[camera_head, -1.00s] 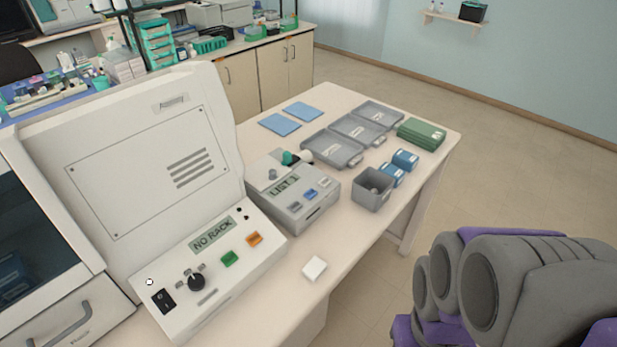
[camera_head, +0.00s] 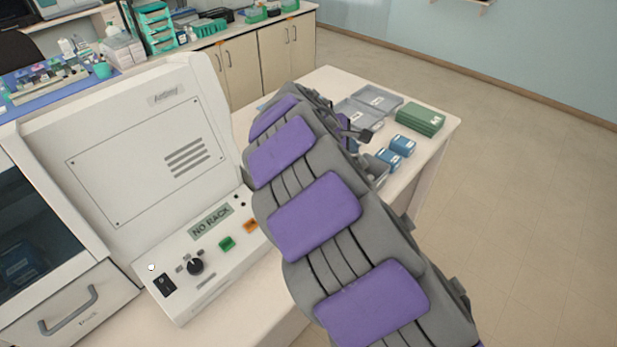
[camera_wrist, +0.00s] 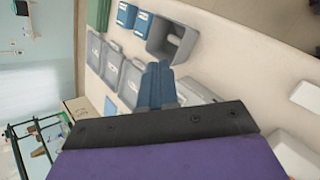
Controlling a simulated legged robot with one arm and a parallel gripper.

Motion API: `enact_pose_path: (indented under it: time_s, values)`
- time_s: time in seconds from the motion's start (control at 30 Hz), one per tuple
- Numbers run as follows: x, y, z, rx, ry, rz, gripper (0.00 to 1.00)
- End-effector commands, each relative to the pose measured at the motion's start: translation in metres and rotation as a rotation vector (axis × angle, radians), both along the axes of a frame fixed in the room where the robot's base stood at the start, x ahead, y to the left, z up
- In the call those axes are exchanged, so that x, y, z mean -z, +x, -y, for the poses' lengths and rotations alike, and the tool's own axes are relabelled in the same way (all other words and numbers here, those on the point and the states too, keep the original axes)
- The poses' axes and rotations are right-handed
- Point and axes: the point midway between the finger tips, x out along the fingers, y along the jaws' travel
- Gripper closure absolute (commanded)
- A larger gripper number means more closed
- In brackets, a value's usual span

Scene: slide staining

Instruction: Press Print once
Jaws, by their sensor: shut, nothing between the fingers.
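The small grey device with a "LIST 3" display and a row of small buttons, seen a second ago, is now behind my arm in the head view. No button marked Print can be read in either current view. In the wrist view my gripper (camera_wrist: 160,84) is shut and empty, its fingers together over the table. A grey edge (camera_wrist: 197,91) beside the fingers may be part of that device; the gripper body covers the rest. I cannot tell the fingers' height or whether they touch anything.
A large white machine (camera_head: 140,150) with a "NO RACK" panel stands at the left. Grey trays (camera_head: 377,101), a green box (camera_head: 420,119), blue boxes (camera_head: 402,145) and a grey bin (camera_wrist: 158,46) are at the table's far right. A white block (camera_wrist: 306,95) lies on the table.

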Motion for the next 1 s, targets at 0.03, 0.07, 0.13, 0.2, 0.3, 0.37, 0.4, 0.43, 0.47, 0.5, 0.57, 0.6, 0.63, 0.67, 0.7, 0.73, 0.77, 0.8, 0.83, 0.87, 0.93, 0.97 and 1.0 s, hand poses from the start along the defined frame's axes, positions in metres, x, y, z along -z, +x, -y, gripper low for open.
enact_pose_path:
  time_s: [0.03,0.07,0.13,0.2,0.3,0.37,0.4,0.43,0.47,0.5,0.57,0.6,0.63,0.67,0.7,0.73,0.77,0.8,0.83,0.87,0.93,0.97,1.0]
  values:
    - [0.012,0.012,-0.027,-0.083,-0.031,-0.015,1.00]
    - [0.015,0.018,-0.042,-0.127,-0.045,-0.018,1.00]
    - [0.027,0.027,-0.069,-0.212,-0.074,-0.030,1.00]
    - [0.034,0.033,-0.090,-0.278,-0.094,-0.037,1.00]
    - [0.041,0.037,-0.109,-0.337,-0.111,-0.043,1.00]
    - [0.044,0.038,-0.112,-0.354,-0.115,-0.045,1.00]
    - [0.045,0.038,-0.114,-0.360,-0.116,-0.046,1.00]
    - [0.045,0.039,-0.114,-0.363,-0.117,-0.047,1.00]
    - [0.045,0.039,-0.113,-0.364,-0.116,-0.047,1.00]
    - [0.044,0.039,-0.111,-0.364,-0.115,-0.047,1.00]
    - [0.043,0.038,-0.107,-0.362,-0.112,-0.047,1.00]
    - [0.043,0.038,-0.106,-0.360,-0.111,-0.047,1.00]
    - [0.043,0.038,-0.105,-0.360,-0.111,-0.047,1.00]
    - [0.043,0.038,-0.105,-0.359,-0.111,-0.046,1.00]
    - [0.043,0.038,-0.105,-0.359,-0.111,-0.046,1.00]
    - [0.044,0.038,-0.106,-0.359,-0.111,-0.046,1.00]
    - [0.044,0.038,-0.106,-0.359,-0.112,-0.047,1.00]
    - [0.045,0.039,-0.108,-0.360,-0.113,-0.046,1.00]
    - [0.046,0.039,-0.110,-0.360,-0.113,-0.046,1.00]
    - [0.048,0.039,-0.111,-0.360,-0.115,-0.046,1.00]
    - [0.052,0.039,-0.113,-0.360,-0.116,-0.046,1.00]
    - [0.054,0.039,-0.114,-0.360,-0.117,-0.047,1.00]
    - [0.058,0.039,-0.114,-0.361,-0.118,-0.047,1.00]
